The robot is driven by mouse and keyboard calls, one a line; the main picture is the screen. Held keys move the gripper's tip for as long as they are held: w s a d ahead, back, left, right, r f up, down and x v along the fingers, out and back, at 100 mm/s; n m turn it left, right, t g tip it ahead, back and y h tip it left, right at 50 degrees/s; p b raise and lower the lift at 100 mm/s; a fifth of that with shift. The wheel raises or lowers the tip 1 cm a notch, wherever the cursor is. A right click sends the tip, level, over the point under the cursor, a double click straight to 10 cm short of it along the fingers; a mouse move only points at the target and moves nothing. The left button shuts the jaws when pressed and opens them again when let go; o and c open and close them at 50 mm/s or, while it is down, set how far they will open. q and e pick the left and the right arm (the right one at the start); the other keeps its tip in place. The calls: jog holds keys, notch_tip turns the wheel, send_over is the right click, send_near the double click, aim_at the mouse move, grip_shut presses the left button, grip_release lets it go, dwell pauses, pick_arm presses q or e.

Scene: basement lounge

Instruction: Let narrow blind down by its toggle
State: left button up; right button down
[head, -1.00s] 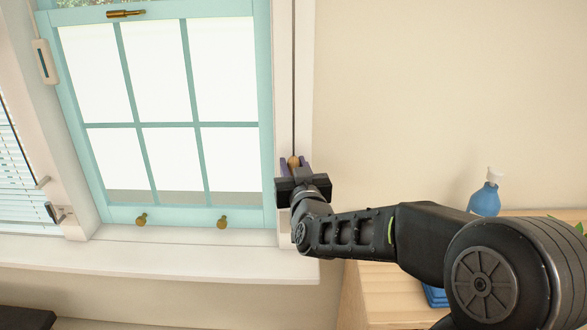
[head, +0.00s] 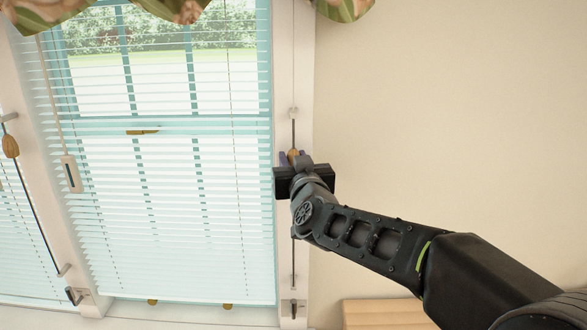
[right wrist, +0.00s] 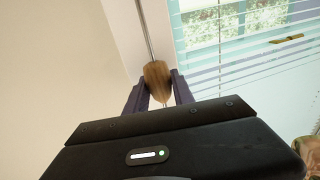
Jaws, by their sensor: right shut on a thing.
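The wooden toggle (head: 293,154) sits on a dark rod or cord on the white frame right of the window. My right gripper (head: 295,160) is shut on the toggle. In the right wrist view the brown toggle (right wrist: 157,78) is between the dark fingers (right wrist: 158,90). The white slatted blind (head: 170,220) hangs over the teal window, its bottom edge close to the sill. I cannot tell from these views how wide it is beside the other blind. My left gripper is not in view.
Another slatted blind (head: 22,235) hangs at the left, with its own wooden toggle (head: 11,146). A white tag-like pull (head: 72,174) hangs in front of the middle blind. A leafy valance (head: 170,8) is above. A wooden surface (head: 383,313) is at lower right. The wall right is bare.

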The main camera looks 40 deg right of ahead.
notch_tip(320, 180, up, 4)
jog(key=shift+p, duration=1)
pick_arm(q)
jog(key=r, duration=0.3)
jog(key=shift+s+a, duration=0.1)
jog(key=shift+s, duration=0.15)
pick_arm(e)
jog(key=shift+r, duration=0.2)
jog(key=c, duration=1.1)
grip_release()
jog(key=shift+o, duration=0.2)
jog(key=shift+s+a+f, duration=0.2)
jog(key=shift+s+a, duration=0.05)
jog(key=shift+s, duration=0.3)
pick_arm(q)
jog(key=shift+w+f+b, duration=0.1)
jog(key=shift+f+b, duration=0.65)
jog(key=shift+b, duration=0.05)
pick_arm(e)
jog(key=v, duration=0.6)
jog(key=shift+s, duration=0.25)
